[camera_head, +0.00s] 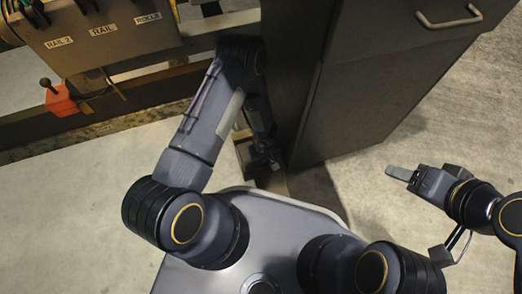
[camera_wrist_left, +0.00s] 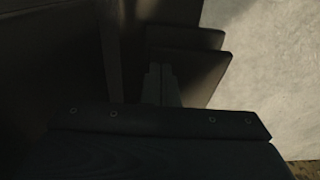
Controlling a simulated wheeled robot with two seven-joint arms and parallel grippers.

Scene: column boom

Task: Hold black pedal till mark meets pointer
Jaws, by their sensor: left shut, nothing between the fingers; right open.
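My left gripper (camera_head: 272,162) reaches down beside the dark cabinet in the head view, low near the floor. Its fingers are shut and empty in the left wrist view (camera_wrist_left: 160,82). Dark plates that look like pedals (camera_wrist_left: 188,38) lie just beyond and right of the fingertips there, stacked one behind another. In this shadow I cannot tell which is the black pedal, or whether the fingers touch one. A brownish plate (camera_head: 245,157) shows beside the gripper in the head view. My right gripper (camera_head: 420,178) is open and empty over bare floor. I cannot make out the mark or pointer.
The tall dark cabinet (camera_head: 350,90) with a metal handle (camera_head: 449,18) stands right of my left forearm. A grey control box (camera_head: 95,35) with labels and an orange lever block (camera_head: 62,98) are at upper left. A beam (camera_head: 120,97) runs below them. Concrete floor is free at right.

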